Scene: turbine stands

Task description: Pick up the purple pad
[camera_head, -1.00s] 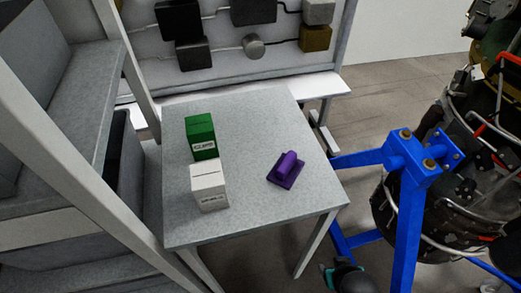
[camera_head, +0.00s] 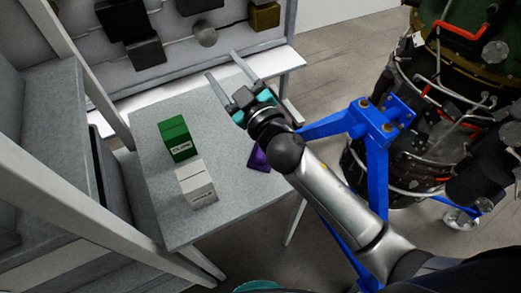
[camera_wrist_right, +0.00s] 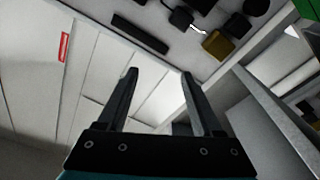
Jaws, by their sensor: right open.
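The purple pad (camera_head: 259,158) lies on the grey table (camera_head: 232,190) near its right edge. My right arm and wrist hide part of it in the head view. My right gripper (camera_head: 222,64) is open and empty, with its fingers apart and pointing to the back beyond the pad. In the right wrist view the open fingers (camera_wrist_right: 158,75) show with nothing between them, facing the wall and the board. The pad does not show in that view. My left gripper is not in view.
A green box (camera_head: 178,138) and a white box (camera_head: 197,184) stand on the left part of the table. A panel with dark boxes (camera_head: 135,40) is behind. A blue stand (camera_head: 375,150) with a turbine (camera_head: 440,100) is at the right. The table's front middle is clear.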

